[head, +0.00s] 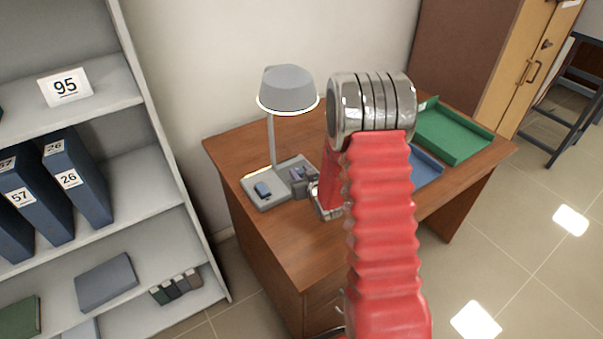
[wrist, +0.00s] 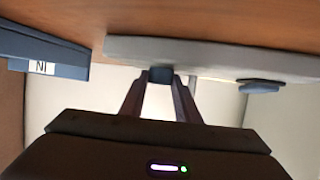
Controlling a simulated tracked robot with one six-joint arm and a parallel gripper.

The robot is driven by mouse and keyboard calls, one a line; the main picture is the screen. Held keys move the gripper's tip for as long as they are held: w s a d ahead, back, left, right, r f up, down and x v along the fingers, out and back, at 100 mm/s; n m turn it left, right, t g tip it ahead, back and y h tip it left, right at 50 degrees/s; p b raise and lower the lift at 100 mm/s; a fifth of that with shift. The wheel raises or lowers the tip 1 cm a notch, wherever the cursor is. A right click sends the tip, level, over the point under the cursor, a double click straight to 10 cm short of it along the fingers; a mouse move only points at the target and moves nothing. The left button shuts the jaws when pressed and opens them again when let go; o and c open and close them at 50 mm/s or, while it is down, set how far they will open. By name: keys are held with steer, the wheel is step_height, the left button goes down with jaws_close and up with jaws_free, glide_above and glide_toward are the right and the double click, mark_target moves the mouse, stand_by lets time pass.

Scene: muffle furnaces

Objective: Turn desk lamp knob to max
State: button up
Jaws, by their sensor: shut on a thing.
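The grey desk lamp (head: 288,90) stands on the left part of the brown desk, and a bright rim shows under its shade. Its flat pale base (head: 266,202) carries a small blue control (head: 262,189) at the left. My gripper (head: 299,180) reaches in at the right side of the base. In the wrist view, my gripper's two fingers (wrist: 160,80) are shut on a small dark blue knob (wrist: 160,74) on the lamp base (wrist: 215,62). The other blue control (wrist: 260,86) is apart from the fingers. The knob's setting cannot be read.
A green tray (head: 455,135) and a blue tray (head: 428,165) lie on the desk (head: 285,250), to the right of my arm. The wrist view shows the blue tray's label (wrist: 41,67). A shelf with binders (head: 78,180) stands at the left. My red arm hides part of the desk.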

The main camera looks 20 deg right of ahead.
mark_target(295, 170)
steer(key=shift+d, duration=0.2)
steer(key=shift+c, duration=1)
steer(key=shift+a, duration=0.15)
steer(key=shift+h, duration=0.3)
